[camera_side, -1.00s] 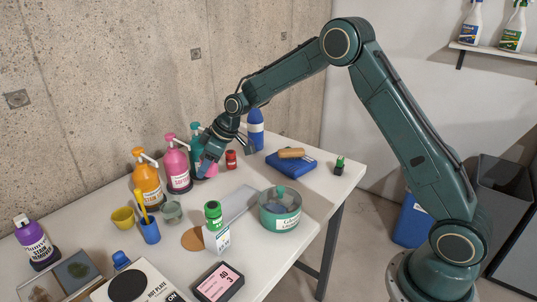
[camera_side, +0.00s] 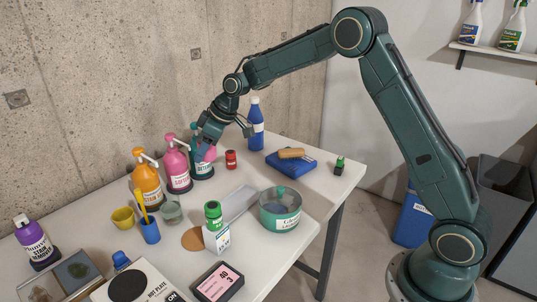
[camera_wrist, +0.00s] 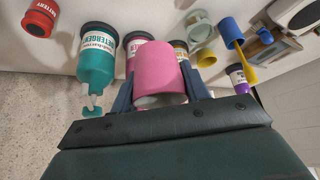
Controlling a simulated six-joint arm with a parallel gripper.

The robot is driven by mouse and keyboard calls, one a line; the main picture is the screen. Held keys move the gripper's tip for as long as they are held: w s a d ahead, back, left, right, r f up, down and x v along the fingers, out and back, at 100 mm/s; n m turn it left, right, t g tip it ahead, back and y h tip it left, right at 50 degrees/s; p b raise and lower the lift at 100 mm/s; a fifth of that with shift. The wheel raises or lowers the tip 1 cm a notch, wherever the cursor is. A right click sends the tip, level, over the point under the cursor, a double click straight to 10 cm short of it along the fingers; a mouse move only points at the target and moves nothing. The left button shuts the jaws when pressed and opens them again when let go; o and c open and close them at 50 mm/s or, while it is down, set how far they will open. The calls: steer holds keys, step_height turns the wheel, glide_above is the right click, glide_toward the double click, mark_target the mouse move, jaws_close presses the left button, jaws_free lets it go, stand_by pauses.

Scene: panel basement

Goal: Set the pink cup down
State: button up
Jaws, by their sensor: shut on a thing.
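The pink cup (camera_wrist: 160,72) is held between the two fingers of my gripper (camera_wrist: 160,95) in the wrist view. In the side view my gripper (camera_side: 207,147) is near the pump bottles by the wall. There the pink cup (camera_side: 209,154) shows only in part, in front of the teal pump bottle (camera_side: 203,171). It appears held above the table (camera_side: 270,168), but how high is hard to tell.
A pink pump bottle (camera_side: 178,171) and an orange pump bottle (camera_side: 147,183) stand left of the teal one. Bare table lies in front of the red jar.

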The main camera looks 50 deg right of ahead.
steer(key=s+d+r, duration=0.4)
steer(key=d+r, duration=0.3)
steer(key=d, duration=0.3)
steer(key=f, duration=1.6)
steer(key=shift+w+d+f, duration=0.1)
steer(key=shift+w+d, duration=0.05)
steer(key=shift+w, duration=0.05)
steer(key=shift+f, duration=2.15)
steer(key=shift+f, duration=0.3)
steer(key=o, duration=1)
steer(key=shift+c, duration=0.2)
steer(key=shift+r, duration=0.1)
